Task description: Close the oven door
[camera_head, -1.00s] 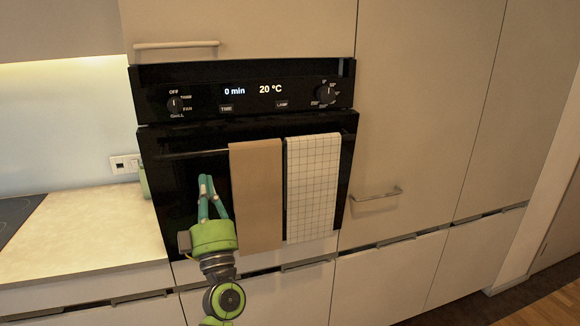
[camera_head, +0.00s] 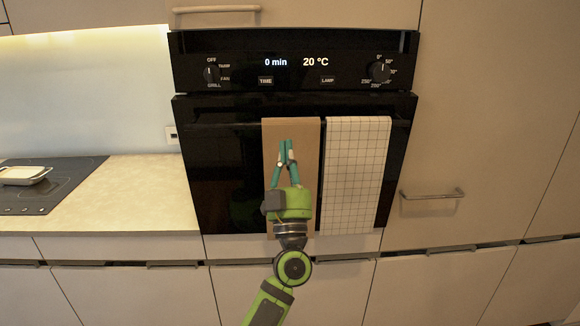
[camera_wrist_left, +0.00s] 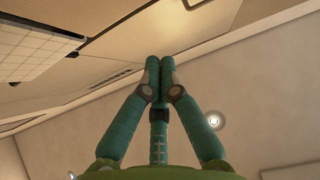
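The black oven door (camera_head: 215,175) stands upright under the control panel (camera_head: 295,68) and looks flush or nearly flush with the oven front. Its handle bar (camera_head: 228,123) runs along the top. A brown towel (camera_head: 309,150) and a white checked towel (camera_head: 357,175) hang from it. My left gripper (camera_head: 286,150) is in front of the brown towel, fingertips together and nothing visible between them. Whether it touches the towel cannot be told. In the left wrist view its fingers (camera_wrist_left: 159,75) meet at the tips. My right gripper is not in view.
A counter (camera_head: 130,195) with a black cooktop (camera_head: 55,195) and a white dish (camera_head: 24,174) is at the left. A drawer handle (camera_head: 215,9) is above the oven, and a cabinet handle (camera_head: 432,195) sticks out at the right.

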